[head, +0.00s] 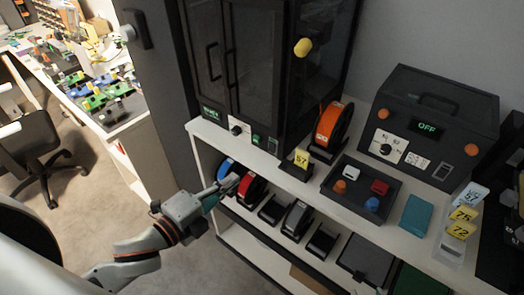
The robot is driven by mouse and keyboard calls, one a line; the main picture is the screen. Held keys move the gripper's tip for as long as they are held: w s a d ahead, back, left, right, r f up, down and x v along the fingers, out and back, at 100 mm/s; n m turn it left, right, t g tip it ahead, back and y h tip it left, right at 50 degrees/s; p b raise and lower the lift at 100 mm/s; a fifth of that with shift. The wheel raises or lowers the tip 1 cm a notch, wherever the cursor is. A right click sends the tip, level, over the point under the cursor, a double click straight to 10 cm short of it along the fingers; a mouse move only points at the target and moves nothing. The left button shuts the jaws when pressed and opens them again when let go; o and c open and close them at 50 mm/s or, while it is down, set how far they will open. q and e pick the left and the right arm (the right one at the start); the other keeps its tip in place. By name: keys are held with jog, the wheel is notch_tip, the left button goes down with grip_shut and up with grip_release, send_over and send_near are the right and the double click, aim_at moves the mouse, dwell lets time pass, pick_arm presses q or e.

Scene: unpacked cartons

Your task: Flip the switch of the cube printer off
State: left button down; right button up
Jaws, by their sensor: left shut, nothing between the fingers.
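A tall black cabinet-like machine (262,75) with dark clear doors, probably the cube printer, stands on the white shelf unit. Its lower front has a small lit green display (211,113), a white dial plate (238,128), a small green-lit switch (257,139) and another dark switch (273,144). The switch positions are too small to read. My left gripper (233,182) is shut and empty, below and left of these controls, in front of the spools on the lower shelf. It looks apart from the machine. My right gripper is not in view.
A black box (430,112) with an "OFF" display stands right. A dark post (160,95) stands left.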

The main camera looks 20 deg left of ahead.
aim_at(271, 150)
pick_arm(q)
jog(key=shift+d, duration=0.1)
pick_arm(e)
jog(key=shift+s+d, duration=0.1)
pick_arm(q)
jog(key=p+x, duration=0.1)
jog(key=x, duration=1.2)
jog(key=shift+w+d+p, duration=0.15)
jog(key=shift+w+p, duration=0.15)
jog(key=shift+w, duration=0.1)
pick_arm(e)
jog(key=shift+s+d+r+h, duration=0.15)
jog(key=shift+d+h, duration=0.15)
jog(key=shift+d, duration=0.2)
